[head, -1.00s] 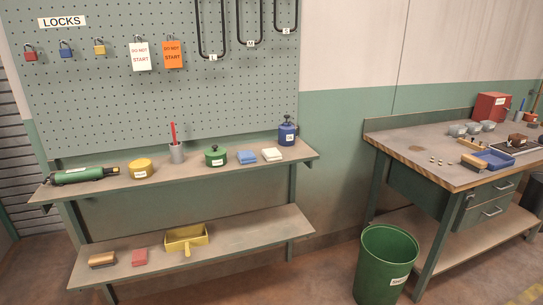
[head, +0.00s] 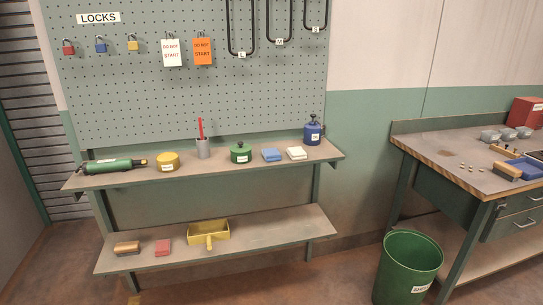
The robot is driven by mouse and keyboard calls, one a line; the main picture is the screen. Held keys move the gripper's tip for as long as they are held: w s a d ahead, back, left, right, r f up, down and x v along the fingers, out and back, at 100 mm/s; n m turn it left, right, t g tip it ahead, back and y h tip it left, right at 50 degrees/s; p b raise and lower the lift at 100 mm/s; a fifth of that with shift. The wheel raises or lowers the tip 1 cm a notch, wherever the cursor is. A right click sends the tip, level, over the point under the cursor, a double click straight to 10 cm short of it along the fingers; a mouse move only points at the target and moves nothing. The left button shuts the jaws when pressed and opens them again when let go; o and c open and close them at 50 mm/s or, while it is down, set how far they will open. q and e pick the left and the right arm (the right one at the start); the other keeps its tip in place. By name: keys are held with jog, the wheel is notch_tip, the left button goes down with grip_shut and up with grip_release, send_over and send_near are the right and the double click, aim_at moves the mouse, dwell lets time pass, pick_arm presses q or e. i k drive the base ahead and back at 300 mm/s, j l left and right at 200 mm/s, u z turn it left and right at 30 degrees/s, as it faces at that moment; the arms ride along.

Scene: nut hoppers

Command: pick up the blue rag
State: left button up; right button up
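The blue rag (head: 272,154) lies folded on the upper shelf (head: 215,170) below the pegboard. It sits between a green pot with a black knob (head: 240,152) on its left and a folded white rag (head: 297,153) on its right. Its top and front are in plain view. Neither of my grippers shows in the head view.
On the upper shelf stand a blue can (head: 313,132), a grey cup (head: 203,149), a yellow tin (head: 168,162) and a green tool (head: 114,166). The lower shelf holds a yellow dustpan (head: 209,233). A green bin (head: 408,266) stands between shelf and workbench (head: 455,170).

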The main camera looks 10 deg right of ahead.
aim_at(270, 155)
jog(key=i+l+u, duration=0.1)
jog(key=i, duration=0.3)
jog(key=i+l+u, duration=0.1)
jog(key=i, duration=0.35)
jog(key=l, duration=0.1)
